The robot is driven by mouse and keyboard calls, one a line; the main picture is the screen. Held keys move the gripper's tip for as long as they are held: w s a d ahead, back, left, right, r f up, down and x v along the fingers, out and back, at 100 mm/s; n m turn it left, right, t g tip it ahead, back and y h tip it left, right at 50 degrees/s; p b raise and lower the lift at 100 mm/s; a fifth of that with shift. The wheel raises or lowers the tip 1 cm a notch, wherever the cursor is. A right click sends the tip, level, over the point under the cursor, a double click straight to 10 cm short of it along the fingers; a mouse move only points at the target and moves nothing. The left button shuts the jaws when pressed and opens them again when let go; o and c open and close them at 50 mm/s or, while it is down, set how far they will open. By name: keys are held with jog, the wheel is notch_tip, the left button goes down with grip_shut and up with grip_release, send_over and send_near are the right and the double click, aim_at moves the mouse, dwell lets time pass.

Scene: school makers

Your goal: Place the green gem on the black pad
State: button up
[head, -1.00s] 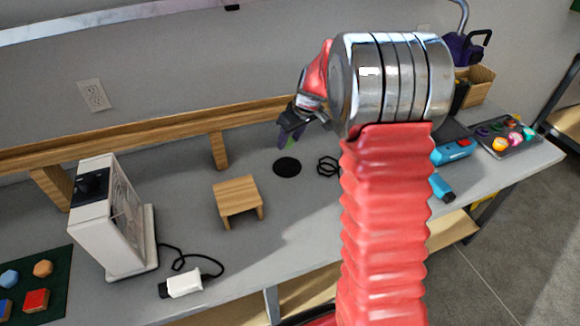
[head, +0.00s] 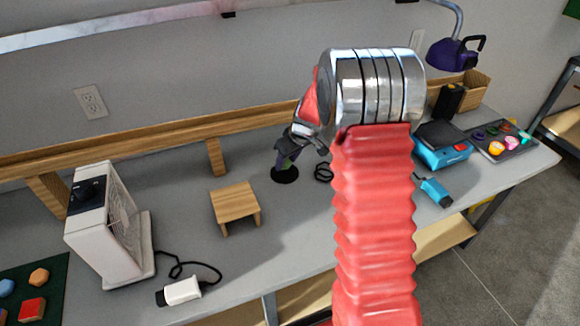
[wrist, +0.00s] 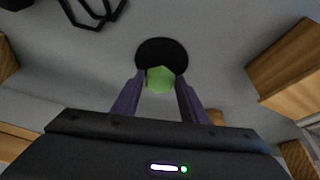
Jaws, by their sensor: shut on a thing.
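The green gem (wrist: 159,79) is held between the two purple fingers of my gripper (wrist: 158,92) in the wrist view. The black pad (wrist: 163,50) is a round disc on the grey tabletop, just beyond the gem, which overlaps its near edge in that view. In the head view my gripper (head: 283,163) is low over the black pad (head: 285,176), and its fingers cover part of the pad. Only a hint of green shows between the fingers there. I cannot tell whether the gem touches the pad.
A small wooden stool-like block (head: 236,203) stands left of the pad. A black cable coil (head: 323,172) lies just right of it. A wooden shelf rail (head: 130,142) runs behind. A white heater-like box (head: 112,225) stands at the left.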

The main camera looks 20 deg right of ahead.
aim_at(288, 165)
jog(key=shift+f, duration=1.65)
jog(key=o, duration=1)
jog(key=v, duration=1.2)
jog(key=shift+s+r, duration=0.1)
jog(key=shift+r, duration=0.05)
